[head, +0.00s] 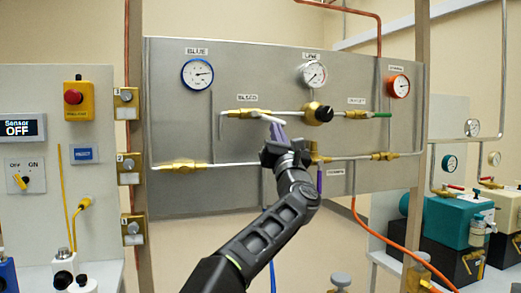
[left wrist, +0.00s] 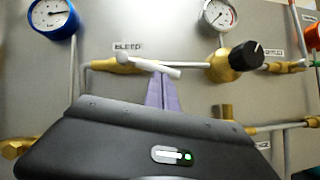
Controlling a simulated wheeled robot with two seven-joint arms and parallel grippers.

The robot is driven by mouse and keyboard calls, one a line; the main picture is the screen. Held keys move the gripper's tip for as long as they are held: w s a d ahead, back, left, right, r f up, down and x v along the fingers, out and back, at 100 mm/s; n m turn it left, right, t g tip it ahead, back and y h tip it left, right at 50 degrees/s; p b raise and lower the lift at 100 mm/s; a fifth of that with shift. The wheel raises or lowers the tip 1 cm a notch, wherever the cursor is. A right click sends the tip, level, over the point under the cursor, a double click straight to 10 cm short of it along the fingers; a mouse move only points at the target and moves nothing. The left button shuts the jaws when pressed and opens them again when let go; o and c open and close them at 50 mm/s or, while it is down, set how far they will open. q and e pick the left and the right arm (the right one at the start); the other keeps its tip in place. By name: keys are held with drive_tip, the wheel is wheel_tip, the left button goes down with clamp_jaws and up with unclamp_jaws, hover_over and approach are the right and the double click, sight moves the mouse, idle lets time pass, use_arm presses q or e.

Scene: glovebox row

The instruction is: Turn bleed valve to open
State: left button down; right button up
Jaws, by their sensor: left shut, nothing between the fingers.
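The bleed valve (head: 240,112) is a brass fitting on the grey panel, under the label BLEED. It also shows in the left wrist view (left wrist: 108,65). Its white lever handle (head: 268,117) points right and slightly down, roughly along the pipe; in the left wrist view the handle (left wrist: 150,68) crosses just above my fingertips. My left gripper (head: 277,130) has pale purple fingers, shut together with nothing between them. The fingertips (left wrist: 162,80) are at the handle's lower side; I cannot tell whether they touch it. My right gripper is not in view.
Right of the valve are a black-knobbed regulator (head: 318,113) and a green-handled valve (head: 358,114). A lower pipe carries brass fittings (head: 183,165). Gauges (head: 197,74) sit above. A sensor panel (head: 40,185) stands left, and teal equipment (head: 450,222) stands right.

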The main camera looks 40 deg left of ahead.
use_arm(q)
drive_tip(key=n, duration=0.1)
drive_tip(key=r+n+g+y, duration=0.1)
drive_tip(key=n, duration=0.1)
drive_tip(key=shift+w+d+r+g+y+p, duration=0.25)
drive_tip(key=shift+w+g+y+p, duration=0.05)
drive_tip(key=shift+w, duration=0.05)
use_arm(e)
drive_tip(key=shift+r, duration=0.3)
use_arm(q)
drive_tip(key=shift+f, duration=0.1)
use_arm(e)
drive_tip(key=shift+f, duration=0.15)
